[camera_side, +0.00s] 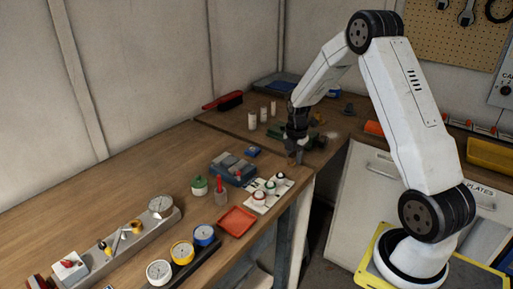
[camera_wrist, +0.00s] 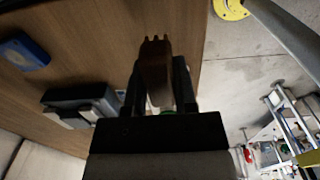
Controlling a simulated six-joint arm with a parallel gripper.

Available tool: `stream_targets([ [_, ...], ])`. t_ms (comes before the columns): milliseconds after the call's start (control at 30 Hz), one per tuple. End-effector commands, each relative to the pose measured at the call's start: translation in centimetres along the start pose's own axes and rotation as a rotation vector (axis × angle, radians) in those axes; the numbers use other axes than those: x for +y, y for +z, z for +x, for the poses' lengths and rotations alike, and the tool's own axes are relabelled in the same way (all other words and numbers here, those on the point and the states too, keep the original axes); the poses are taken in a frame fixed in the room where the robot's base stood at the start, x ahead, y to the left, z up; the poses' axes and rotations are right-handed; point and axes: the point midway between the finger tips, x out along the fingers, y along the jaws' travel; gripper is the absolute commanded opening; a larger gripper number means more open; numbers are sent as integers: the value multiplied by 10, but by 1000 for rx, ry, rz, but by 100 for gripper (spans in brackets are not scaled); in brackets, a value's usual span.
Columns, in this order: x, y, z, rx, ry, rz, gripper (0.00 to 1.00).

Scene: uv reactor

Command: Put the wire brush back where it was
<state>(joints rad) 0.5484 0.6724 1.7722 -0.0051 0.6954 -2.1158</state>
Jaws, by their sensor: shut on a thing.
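My gripper (camera_side: 297,143) is over the bench near its front edge, at the corner where two bench tops meet. It points down and is shut on a brown wooden piece (camera_side: 291,158), which I take to be the wire brush. In the wrist view the brown wire brush (camera_wrist: 155,70) stands out between the two dark fingers of my gripper (camera_wrist: 160,85), with a notched far end. Its bristles cannot be made out. I cannot tell whether its lower end touches the bench.
A blue-grey box (camera_side: 232,168), a small blue block (camera_side: 252,152) and a white panel with knobs (camera_side: 268,193) stand left of my gripper. A red tray (camera_side: 237,221) lies nearer. White cylinders (camera_side: 252,121) and a red-backed brush (camera_side: 223,101) are behind. The bench edge drops off close by.

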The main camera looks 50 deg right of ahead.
Motion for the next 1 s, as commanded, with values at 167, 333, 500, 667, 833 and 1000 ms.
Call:
stream_targets([
  [167, 2, 1, 1, -1, 1, 0, 0],
  [333, 4, 2, 5, 0, 0, 0, 0],
  [500, 6, 2, 22, 2, -3, 0, 0],
  [667, 6, 3, 36, 0, -1, 0, 0],
  [833, 6, 3, 38, -1, 1, 0, 0],
  [1000, 6, 3, 38, 0, 1, 0, 0],
])
